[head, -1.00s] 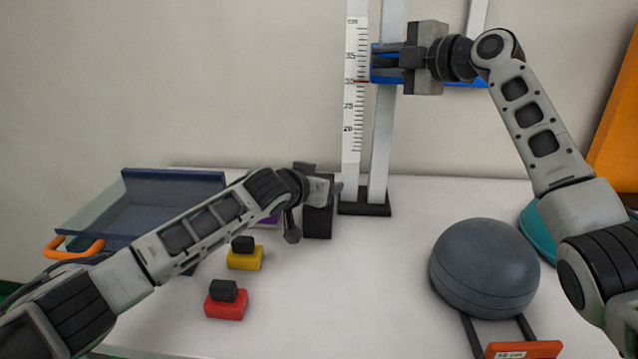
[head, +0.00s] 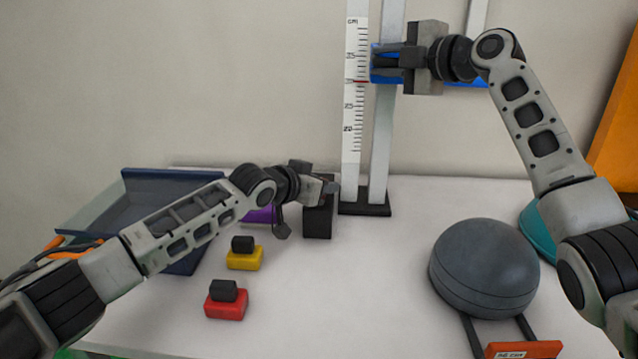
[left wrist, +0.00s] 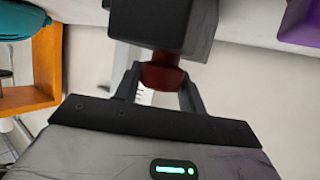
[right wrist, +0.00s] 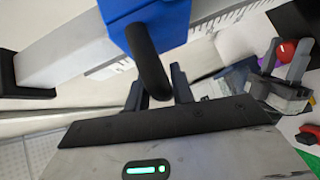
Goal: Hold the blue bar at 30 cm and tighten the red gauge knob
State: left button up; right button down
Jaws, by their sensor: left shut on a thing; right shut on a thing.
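The blue bar (head: 466,84) spans the uprights behind my right gripper (head: 385,62), beside the white cm scale (head: 354,120). A red mark (head: 361,82) sits at the 30 line, level with the bar's lower part. The right wrist view shows my right gripper (right wrist: 158,92) shut on the black handle (right wrist: 148,58) of the blue block (right wrist: 172,22). My left gripper (head: 328,187) is at the black box (head: 318,220) by the tower foot. The left wrist view shows its fingers (left wrist: 160,88) shut around the dark red knob (left wrist: 162,76). The knob is hidden in the head view.
A red block (head: 226,306) and a yellow block (head: 244,260), each with a black top, stand front left. A purple one (head: 258,215) is partly behind my left arm. A blue tray (head: 175,180) is back left. A grey dome (head: 485,268) stands front right.

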pick_arm(q)
jog(key=shift+a+f+m+g+h, duration=0.1)
jog(key=shift+f+m+g+h, duration=0.1)
jog(key=shift+m+g+h, duration=0.9)
jog(key=shift+w+a+r+m+g+h, duration=0.1)
jog(key=shift+r+m+g+h, duration=0.05)
jog(key=shift+m+g+h, duration=0.55)
jog(key=shift+w+a+r+m+g+h, duration=0.1)
jog(key=shift+m+g+h, duration=0.25)
jog(key=shift+m, duration=0.55)
jog(key=shift+d, duration=0.1)
jog(key=shift+s+f+m+g, duration=0.1)
jog(key=shift+m+g, duration=0.2)
jog(key=shift+g, duration=0.15)
jog(key=o, duration=1)
jog(key=shift+d, duration=0.1)
jog(key=shift+c, duration=0.2)
jog(key=shift+s, duration=0.1)
jog(key=v, duration=1.2)
jog(key=shift+f, duration=0.15)
